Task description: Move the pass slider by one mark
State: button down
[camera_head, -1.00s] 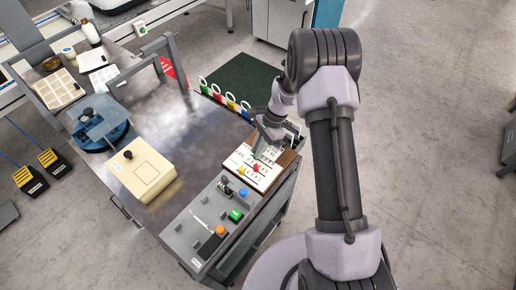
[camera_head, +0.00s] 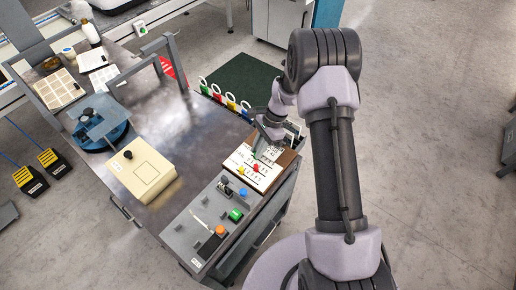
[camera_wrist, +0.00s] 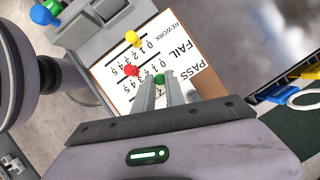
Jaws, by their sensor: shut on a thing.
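A white board (camera_wrist: 118,50) on a brown base shows three numbered rows labelled REWORK, FAIL and PASS; it also shows in the head view (camera_head: 236,163). The green pass slider (camera_wrist: 159,78) sits in the PASS row near its low numbers. My gripper (camera_wrist: 158,88) is shut on it, its two fingers on either side of the green knob. The fingers hide much of the PASS row, so the exact mark cannot be read. The red fail slider (camera_wrist: 131,70) and the yellow rework slider (camera_wrist: 132,38) stand apart in their own rows.
A grey control panel (camera_head: 184,236) with coloured buttons and knobs lies in front of the board. A cream box (camera_head: 150,175) stands to the left. Tags with white rings (camera_head: 231,102) hang along the table edge behind the board. Bare table lies left of the board.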

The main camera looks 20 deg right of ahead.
jog(key=shift+s+d, duration=0.5)
jog(key=shift+s, duration=0.1)
jog(key=c, duration=1.4)
grip_release()
jog(key=p+v, duration=0.6)
jog(key=v, duration=1.1)
jog(key=shift+r, duration=0.2)
